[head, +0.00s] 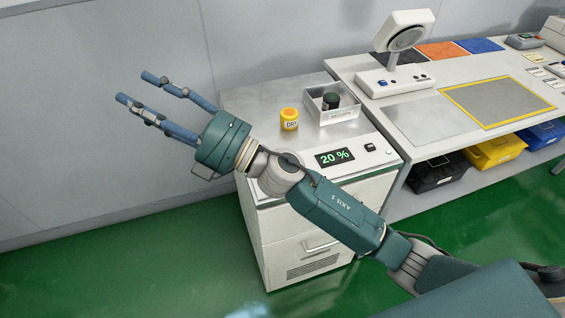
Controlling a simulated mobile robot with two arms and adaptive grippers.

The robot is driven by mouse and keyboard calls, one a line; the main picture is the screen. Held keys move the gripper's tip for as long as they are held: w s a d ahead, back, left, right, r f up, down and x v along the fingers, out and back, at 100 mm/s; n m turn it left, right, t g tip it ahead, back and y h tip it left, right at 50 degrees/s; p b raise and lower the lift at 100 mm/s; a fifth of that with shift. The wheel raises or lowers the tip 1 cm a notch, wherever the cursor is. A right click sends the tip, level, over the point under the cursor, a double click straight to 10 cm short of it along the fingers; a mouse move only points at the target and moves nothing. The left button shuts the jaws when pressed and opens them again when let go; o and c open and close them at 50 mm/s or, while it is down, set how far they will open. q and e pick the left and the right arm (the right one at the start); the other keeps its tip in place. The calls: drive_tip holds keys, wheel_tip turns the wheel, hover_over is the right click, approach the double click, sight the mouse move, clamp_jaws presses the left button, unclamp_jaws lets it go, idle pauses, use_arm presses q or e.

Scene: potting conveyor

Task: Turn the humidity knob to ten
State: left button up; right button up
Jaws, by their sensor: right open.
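My right gripper (135,87) is open and empty. Its two blue fingers point to the upper left, in front of the grey wall and left of the white cabinet. The cabinet's front panel has a display (335,157) that reads 20 % in green. I cannot make out a humidity knob; my right arm crosses the panel and hides its left part. A small dark control (370,147) sits on the panel to the right of the display. My left gripper is not in view.
A yellow jar marked DRY (289,122) stands on the cabinet top. A workbench (408,123) with a white lamp-like device (405,32) stands on the right, with bins below. Green floor lies in front.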

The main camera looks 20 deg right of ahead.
drive_tip(key=s+a+f+n+g, duration=0.5)
drive_tip(key=a+n+g, duration=0.2)
drive_tip(key=n+g, duration=0.45)
drive_tip(key=d+f+n+g+h, duration=0.1)
drive_tip(key=d+f+n+h, duration=0.15)
drive_tip(key=f, duration=0.25)
drive_tip(key=d+f+n+g+h, duration=0.1)
drive_tip(key=d+f+n+h, duration=0.1)
drive_tip(key=f+h, duration=0.25)
drive_tip(key=w+d+f+h, duration=0.1)
drive_tip(key=w+d+h, duration=0.25)
drive_tip(key=d, duration=0.65)
drive_tip(key=w+d+f+h, duration=0.2)
drive_tip(key=d+h, duration=0.3)
drive_tip(key=d, duration=0.4)
drive_tip(key=w+d+f+h, duration=0.1)
drive_tip(key=w+d+h, duration=0.25)
drive_tip(key=d, duration=0.65)
drive_tip(key=shift+t, duration=0.35)
drive_tip(key=f+p, duration=0.1)
drive_tip(key=f, duration=0.5)
drive_tip(key=f+p, duration=0.1)
drive_tip(key=f, duration=0.3)
drive_tip(key=shift+s+a+f+p, duration=0.1)
drive_tip(key=shift+s+a+p, duration=0.15)
drive_tip(key=shift+a+p, duration=0.1)
drive_tip(key=shift+c, duration=0.5)
